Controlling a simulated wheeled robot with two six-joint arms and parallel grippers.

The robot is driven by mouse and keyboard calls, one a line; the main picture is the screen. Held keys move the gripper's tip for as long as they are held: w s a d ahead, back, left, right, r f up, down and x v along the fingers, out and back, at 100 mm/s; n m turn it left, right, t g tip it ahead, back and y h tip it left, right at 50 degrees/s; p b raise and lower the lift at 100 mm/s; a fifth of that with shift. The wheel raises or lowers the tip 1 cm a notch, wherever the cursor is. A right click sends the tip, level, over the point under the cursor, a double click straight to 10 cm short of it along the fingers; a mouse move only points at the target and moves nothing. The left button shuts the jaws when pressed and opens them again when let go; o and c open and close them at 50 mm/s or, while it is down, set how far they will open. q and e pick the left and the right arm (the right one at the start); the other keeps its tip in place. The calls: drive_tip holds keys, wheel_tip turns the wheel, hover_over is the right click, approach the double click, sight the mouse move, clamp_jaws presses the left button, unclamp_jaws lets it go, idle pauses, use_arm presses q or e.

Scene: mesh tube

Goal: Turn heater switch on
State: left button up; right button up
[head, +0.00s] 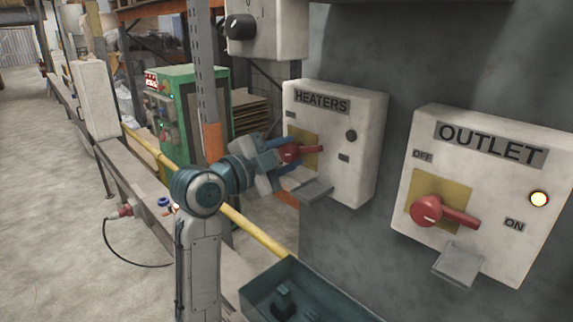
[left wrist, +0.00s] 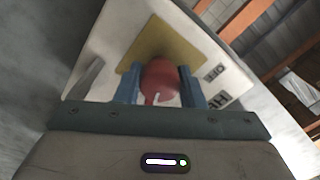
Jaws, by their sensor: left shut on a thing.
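The heaters box (head: 352,165) is a white panel labelled HEATERS on the grey wall. Its red rotary switch (head: 301,151) sits on a yellow plate, with the handle pointing right. The dark round lamp (head: 351,136) on the box is unlit. My left gripper (head: 290,152) is at the switch, its blue fingers on either side of the red knob. In the left wrist view the red knob (left wrist: 160,80) sits between the two fingers (left wrist: 158,88), shut on it, in front of the yellow plate (left wrist: 178,48). My right gripper is not in view.
The outlet box (head: 487,190) stands to the right, its red switch (head: 443,212) pointing right and its lamp (head: 539,199) lit. A grey box (head: 268,30) is above. A dark green tray (head: 300,292) and yellow rail (head: 258,232) lie below. A green cabinet (head: 190,110) stands behind.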

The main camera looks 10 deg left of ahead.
use_arm(q)
drive_tip(key=shift+f+m+b, duration=0.15)
drive_tip(key=shift+m+b, duration=0.35)
drive_tip(key=shift+m, duration=0.4)
drive_tip(key=shift+m+b, duration=0.5)
drive_tip(key=shift+m, duration=0.6)
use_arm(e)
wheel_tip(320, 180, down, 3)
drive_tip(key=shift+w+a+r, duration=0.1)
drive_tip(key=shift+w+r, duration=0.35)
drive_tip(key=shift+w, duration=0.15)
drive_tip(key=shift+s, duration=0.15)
